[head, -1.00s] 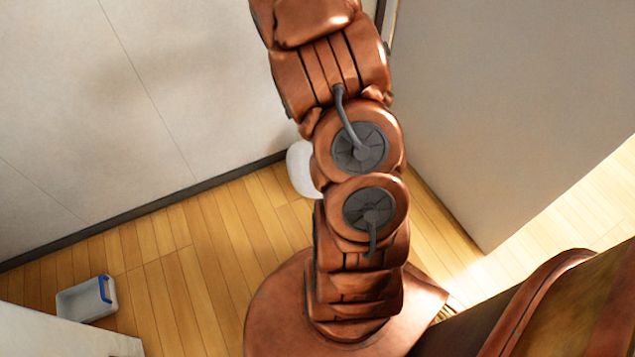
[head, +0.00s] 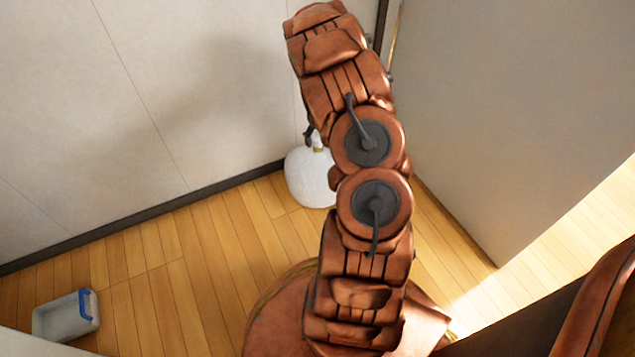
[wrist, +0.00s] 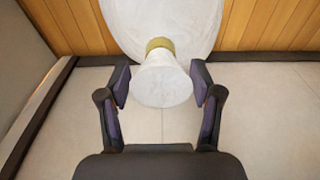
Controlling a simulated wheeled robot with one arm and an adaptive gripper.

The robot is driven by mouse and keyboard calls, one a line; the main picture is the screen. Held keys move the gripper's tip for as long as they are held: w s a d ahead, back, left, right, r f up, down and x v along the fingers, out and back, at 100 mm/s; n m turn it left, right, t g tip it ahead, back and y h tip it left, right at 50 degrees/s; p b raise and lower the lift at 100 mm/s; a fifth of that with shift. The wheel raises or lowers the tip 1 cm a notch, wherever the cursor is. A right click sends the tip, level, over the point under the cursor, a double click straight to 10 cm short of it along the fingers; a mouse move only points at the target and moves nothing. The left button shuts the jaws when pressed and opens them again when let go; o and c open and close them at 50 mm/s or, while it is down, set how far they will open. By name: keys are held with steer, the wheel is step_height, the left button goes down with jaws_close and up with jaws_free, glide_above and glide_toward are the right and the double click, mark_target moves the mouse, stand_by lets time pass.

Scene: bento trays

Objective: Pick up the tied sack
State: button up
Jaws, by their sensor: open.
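The tied sack (head: 309,180) is white and rounded and stands on the wooden floor near the wall. My arm hides its right part in the head view. In the wrist view the sack's body (wrist: 165,22) is at the top, with a yellowish tie around its neck and the gathered white top (wrist: 162,82) pointing toward me. My gripper (wrist: 161,85) is open, with one dark finger on each side of the gathered top. Small gaps seem to show between the fingers and the cloth. In the head view only a dark finger shows beside the sack's top.
A pale tray with a blue handle (head: 66,316) lies on the floor at the lower left. A light wall (head: 90,120) with a dark baseboard runs behind the sack. A grey panel (head: 500,120) stands to the right. The floor left of the sack is clear.

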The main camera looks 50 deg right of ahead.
steer(key=f, duration=0.1)
steer(key=f+b, duration=0.1)
steer(key=f, duration=0.2)
steer(key=shift+w+d+f+b, duration=0.1)
steer(key=shift+w+f+b, duration=0.05)
steer(key=shift+w+b, duration=0.25)
jaws_close()
stand_by(0.4)
